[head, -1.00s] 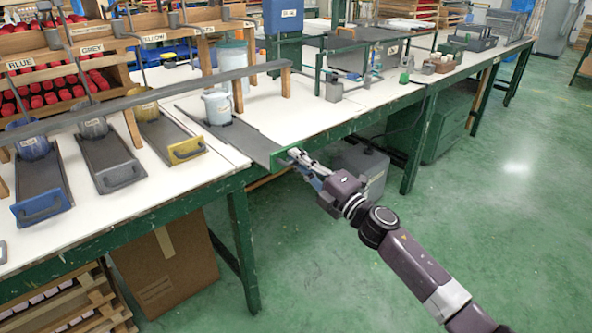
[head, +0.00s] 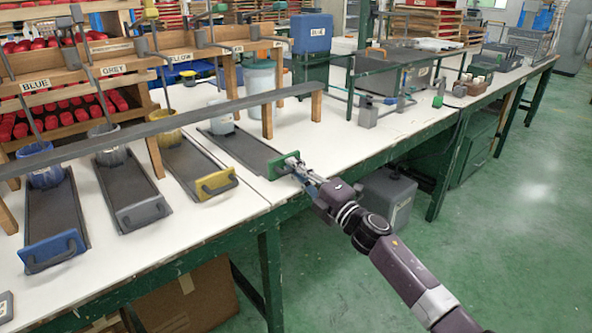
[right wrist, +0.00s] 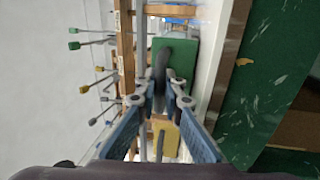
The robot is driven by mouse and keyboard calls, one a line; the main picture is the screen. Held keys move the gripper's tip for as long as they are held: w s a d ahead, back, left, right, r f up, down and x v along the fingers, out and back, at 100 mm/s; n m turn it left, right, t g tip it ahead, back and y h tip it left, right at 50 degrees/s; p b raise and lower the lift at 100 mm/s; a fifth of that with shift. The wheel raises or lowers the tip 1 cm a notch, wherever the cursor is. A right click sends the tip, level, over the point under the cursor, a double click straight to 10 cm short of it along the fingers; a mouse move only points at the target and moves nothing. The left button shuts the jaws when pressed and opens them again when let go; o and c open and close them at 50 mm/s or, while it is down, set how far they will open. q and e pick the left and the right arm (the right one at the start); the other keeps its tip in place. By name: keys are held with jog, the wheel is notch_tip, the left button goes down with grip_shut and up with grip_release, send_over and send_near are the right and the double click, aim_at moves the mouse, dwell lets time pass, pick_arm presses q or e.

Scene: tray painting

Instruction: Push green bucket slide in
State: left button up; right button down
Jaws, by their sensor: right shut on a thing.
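The green slide is a dark grey board (head: 240,149) lying on the white bench, with a green front plate (head: 284,163). A pale bucket (head: 220,114) stands upright at its far end, by the long grey rail. My right gripper (head: 303,174) is at the green plate, shut on the slide's handle. In the right wrist view the green plate (right wrist: 180,45) lies beyond the fingers, and the dark handle (right wrist: 160,66) is between the fingertips (right wrist: 160,92). The exact contact is small in the picture. My left gripper is not in view.
Slides with yellow (head: 217,187), grey (head: 143,212) and blue (head: 52,250) fronts lie to the left, each with a bucket. The grey rail (head: 190,117) on wooden posts crosses above the slides. A lidded pale bucket (head: 260,78) stands behind. Bare bench lies right of the green slide.

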jog(key=c, duration=2.3)
grip_release()
jog(key=shift+s+d+f, duration=0.1)
jog(key=shift+s+d, duration=0.05)
jog(key=v, duration=1.1)
jog(key=shift+s+d, duration=0.2)
jog(key=shift+s, duration=0.05)
